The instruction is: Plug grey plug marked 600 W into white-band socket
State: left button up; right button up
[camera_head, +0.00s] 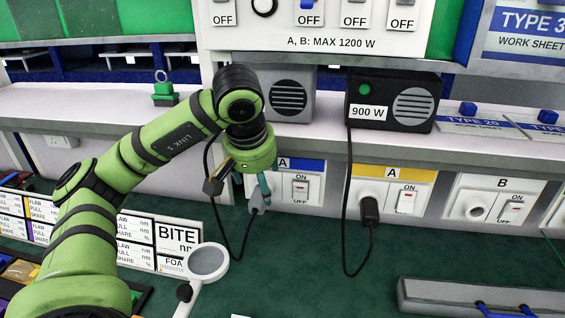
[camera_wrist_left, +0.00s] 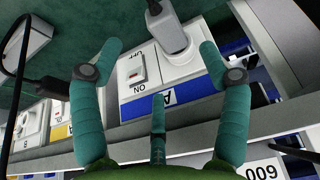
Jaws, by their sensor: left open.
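The grey plug (camera_head: 258,199) sits in the left-hand socket under a blue band (camera_head: 300,164); the wrist view shows the plug (camera_wrist_left: 172,28) seated there. The mark 600 (camera_wrist_left: 262,172) shows, partly cut off, in the wrist view; the grey appliance (camera_head: 300,108) is partly hidden behind my arm. My left gripper (camera_head: 252,186) points down at the grey plug; its teal fingers (camera_wrist_left: 162,52) are spread on both sides without visibly gripping it. The white-band socket marked B (camera_head: 478,211) is empty, at the right. My right gripper is not in view.
The yellow-band socket (camera_head: 370,192) between them holds a black plug (camera_head: 369,211), its cable hanging from the black 900 W appliance (camera_head: 390,101). A magnifier (camera_head: 208,262) and a grey tray (camera_head: 430,295) are in front. The shelf edge overhangs the sockets.

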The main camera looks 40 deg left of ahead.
aim_at(261, 198)
pick_arm(q)
jog(key=f, duration=0.3)
jog(key=shift+s+a+f, duration=0.1)
jog(key=shift+a+f, duration=0.05)
jog(key=shift+a, duration=0.25)
jog(key=shift+w+p+x, duration=0.2)
jog(key=shift+p+x, duration=0.15)
jog(key=shift+x, duration=0.8)
jog(key=shift+w+a+f, duration=0.1)
jog(key=shift+w+f, duration=0.1)
jog(key=shift+f, duration=0.15)
jog(key=c, duration=1.3)
jog(key=o, duration=0.4)
jog(key=c, duration=0.5)
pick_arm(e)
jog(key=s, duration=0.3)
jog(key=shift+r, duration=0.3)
